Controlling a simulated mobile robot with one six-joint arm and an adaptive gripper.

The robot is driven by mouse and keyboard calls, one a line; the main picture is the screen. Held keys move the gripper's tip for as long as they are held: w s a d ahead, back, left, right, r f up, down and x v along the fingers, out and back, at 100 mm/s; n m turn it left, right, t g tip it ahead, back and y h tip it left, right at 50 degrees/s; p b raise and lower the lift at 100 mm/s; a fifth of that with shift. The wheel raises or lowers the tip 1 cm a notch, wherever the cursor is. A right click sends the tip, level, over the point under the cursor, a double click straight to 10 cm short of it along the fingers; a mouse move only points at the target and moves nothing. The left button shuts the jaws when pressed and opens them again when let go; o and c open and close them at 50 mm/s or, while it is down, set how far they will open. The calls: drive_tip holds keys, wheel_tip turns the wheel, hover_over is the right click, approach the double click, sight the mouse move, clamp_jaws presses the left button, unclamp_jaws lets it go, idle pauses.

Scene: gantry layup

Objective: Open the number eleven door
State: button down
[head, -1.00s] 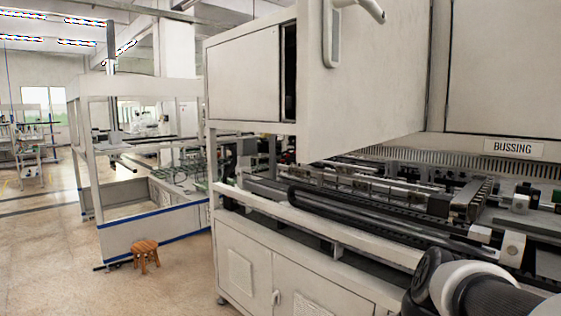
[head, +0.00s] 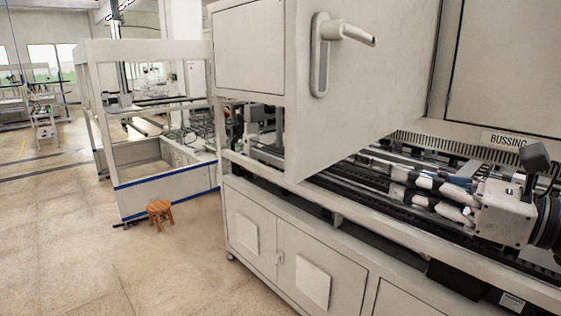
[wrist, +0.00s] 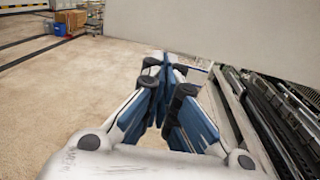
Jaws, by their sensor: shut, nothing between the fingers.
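A pale upper cabinet door (head: 375,95) with a grey lever handle (head: 342,40) stands swung out from the machine front in the head view. I can read no number on it. My gripper (head: 388,178) is below and right of this door, over the machine bed, with its fingers pointing left. In the wrist view the blue and white fingers (wrist: 165,85) are shut and empty. A pale panel (wrist: 240,35), which looks like the door, fills the upper right beyond them. I cannot tell whether the fingers touch it.
The machine bed (head: 350,205) with rails runs under the door. A plate reading BUSSING (head: 505,140) is at the right. Closed lower cabinets (head: 315,270) stand below. A wooden stool (head: 160,212) is on the floor at left, where the floor is mostly clear.

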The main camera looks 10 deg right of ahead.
sight(330, 163)
drive_tip(key=x, duration=1)
drive_tip(key=shift+w+a+p, duration=0.1)
drive_tip(key=shift+a+p, duration=0.05)
drive_tip(key=shift+p, duration=0.15)
drive_tip(key=shift+w+a, duration=0.15)
drive_tip(key=shift+w, duration=0.05)
